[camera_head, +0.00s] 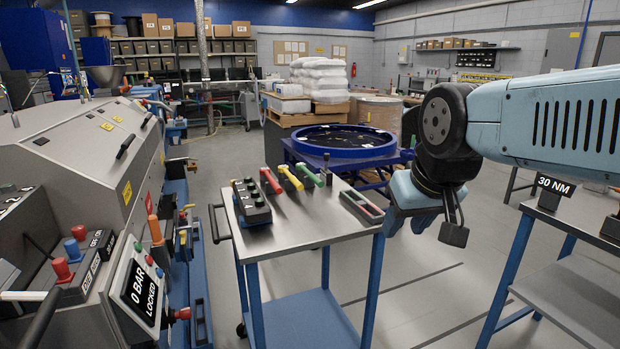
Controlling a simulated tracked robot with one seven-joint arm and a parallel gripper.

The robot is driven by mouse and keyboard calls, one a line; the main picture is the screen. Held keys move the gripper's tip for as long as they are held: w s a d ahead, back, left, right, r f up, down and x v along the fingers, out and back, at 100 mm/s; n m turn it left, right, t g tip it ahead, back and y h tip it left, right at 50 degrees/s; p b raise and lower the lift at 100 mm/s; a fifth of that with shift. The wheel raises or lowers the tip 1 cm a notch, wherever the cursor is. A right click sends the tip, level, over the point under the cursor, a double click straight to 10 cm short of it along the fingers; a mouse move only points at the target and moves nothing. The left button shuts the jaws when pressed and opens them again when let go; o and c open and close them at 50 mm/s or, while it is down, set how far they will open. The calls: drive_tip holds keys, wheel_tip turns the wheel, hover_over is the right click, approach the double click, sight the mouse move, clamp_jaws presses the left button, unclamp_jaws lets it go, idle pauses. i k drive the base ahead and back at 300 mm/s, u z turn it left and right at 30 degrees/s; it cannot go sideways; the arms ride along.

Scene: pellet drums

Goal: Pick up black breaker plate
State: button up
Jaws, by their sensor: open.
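I cannot single out a black breaker plate for sure. A black block (251,202) with several round pieces on top sits at the left of the steel-topped cart (300,233). My gripper (412,222) hangs at the right of the cart, by its right edge, pointing down.
Red (270,181), yellow (291,178) and green (310,175) handled tools and a shallow tray (362,206) lie on the cart. A grey machine (75,150) stands left. A bench (575,240) with a "30 NM" sign stands right. The cart's front top is clear.

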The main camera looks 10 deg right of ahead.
sight(327, 176)
drive_tip(key=z, duration=0.2)
drive_tip(key=i, duration=0.75)
drive_tip(key=u, duration=0.2)
drive_tip(key=k, duration=0.45)
drive_tip(key=z, duration=0.4)
drive_tip(key=i, duration=0.95)
drive_tip(key=u, duration=0.45)
